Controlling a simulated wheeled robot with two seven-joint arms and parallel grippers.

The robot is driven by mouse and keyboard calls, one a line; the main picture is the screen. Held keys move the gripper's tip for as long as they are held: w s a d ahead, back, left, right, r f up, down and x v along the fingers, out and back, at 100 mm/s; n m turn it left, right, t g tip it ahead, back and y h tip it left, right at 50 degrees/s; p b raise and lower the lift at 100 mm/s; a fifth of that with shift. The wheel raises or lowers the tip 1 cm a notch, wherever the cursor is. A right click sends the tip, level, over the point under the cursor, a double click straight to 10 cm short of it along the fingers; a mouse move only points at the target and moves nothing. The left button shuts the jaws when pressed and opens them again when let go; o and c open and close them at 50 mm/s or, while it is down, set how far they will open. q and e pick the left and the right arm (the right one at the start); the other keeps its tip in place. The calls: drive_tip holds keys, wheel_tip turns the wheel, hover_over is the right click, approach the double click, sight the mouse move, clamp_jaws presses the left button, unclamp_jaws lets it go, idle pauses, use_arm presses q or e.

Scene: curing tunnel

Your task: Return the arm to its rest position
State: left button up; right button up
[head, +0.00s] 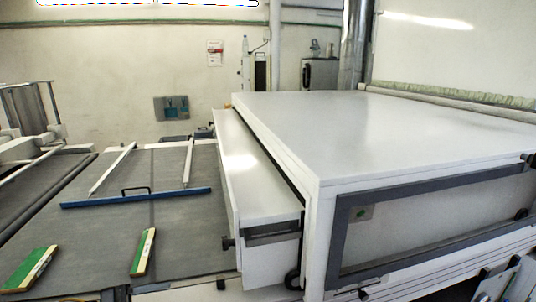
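Neither of my grippers can be made out in the head view, and no arm is clearly in view. The task names no other object. The large white curing tunnel housing (400,130) fills the right half of the picture, with a narrower white section (245,165) along its left side.
A grey conveyor bed (110,235) lies at left. On it are a blue bar (135,198) with a dark handle, two pale rods (112,168) (188,162), and two green-and-yellow blocks (28,270) (143,252). Grey-white parts (510,282) show at the bottom right.

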use_arm(q)
wheel_tip(320, 180, down, 15)
drive_tip(key=s+n+t+y, duration=0.2)
drive_tip(key=n+t+y, duration=0.4)
drive_tip(key=n+y, duration=0.75)
drive_tip(key=s+a+f+n+g+y, duration=0.15)
drive_tip(key=s+f+n+g, duration=0.3)
drive_tip(key=s, duration=0.55)
drive_tip(key=s+a+f+n+g+y, duration=0.1)
drive_tip(key=s+f+n+g+y, duration=0.25)
drive_tip(key=s, duration=0.55)
wheel_tip(320, 180, down, 28)
drive_tip(key=s+r+g+h, duration=0.1)
drive_tip(key=g+h, duration=0.1)
drive_tip(key=s+a+f, duration=0.2)
drive_tip(key=s+f, duration=1.4)
drive_tip(key=shift+s+a+m+g, duration=0.15)
drive_tip(key=shift+s+m+g, duration=0.1)
drive_tip(key=shift+m+g, duration=0.2)
